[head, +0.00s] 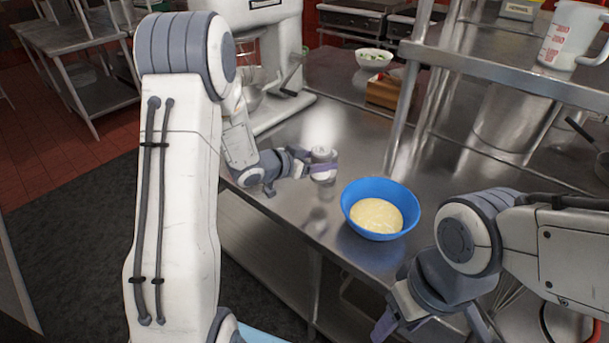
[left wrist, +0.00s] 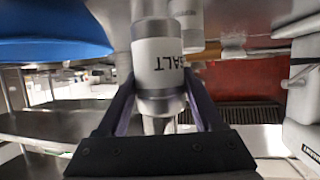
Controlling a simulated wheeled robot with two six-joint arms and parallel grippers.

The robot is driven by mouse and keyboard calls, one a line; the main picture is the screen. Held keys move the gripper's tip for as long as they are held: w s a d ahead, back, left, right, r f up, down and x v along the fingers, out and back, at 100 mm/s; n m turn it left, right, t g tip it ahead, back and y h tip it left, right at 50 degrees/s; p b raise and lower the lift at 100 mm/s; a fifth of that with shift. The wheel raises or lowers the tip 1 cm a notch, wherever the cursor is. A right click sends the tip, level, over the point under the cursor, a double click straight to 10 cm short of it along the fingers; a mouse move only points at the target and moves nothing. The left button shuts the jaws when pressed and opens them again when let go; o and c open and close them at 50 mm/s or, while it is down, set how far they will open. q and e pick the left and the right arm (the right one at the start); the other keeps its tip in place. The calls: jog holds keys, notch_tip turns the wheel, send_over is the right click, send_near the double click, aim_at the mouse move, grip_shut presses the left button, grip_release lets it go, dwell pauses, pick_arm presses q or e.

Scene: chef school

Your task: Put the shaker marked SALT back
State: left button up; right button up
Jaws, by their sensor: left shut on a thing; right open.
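The shaker marked SALT (left wrist: 158,68) is between the fingers of my left gripper (left wrist: 160,100), which is shut on it. My right gripper (head: 432,325) is open and empty at the counter's front.
A blue bowl (head: 351,213) of pale yellow batter stands on the counter (head: 300,215). A white mixer (head: 285,112) stands at the back left. A wooden box (head: 381,93) and a salad bowl (head: 373,63) are behind. A shelf post (head: 405,110) rises on the right.

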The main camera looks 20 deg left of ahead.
pick_arm(q)
jog(key=a+f, duration=0.1)
jog(key=f, duration=0.1)
jog(key=a+f+p, duration=0.1)
jog(key=a+f, duration=0.2)
jog(key=f, duration=0.1)
jog(key=shift+s+a+f, duration=0.15)
jog(key=shift+a+f, duration=0.2)
jog(key=shift+f, duration=0.15)
jog(key=o, duration=1.5)
jog(key=shift+o, duration=0.2)
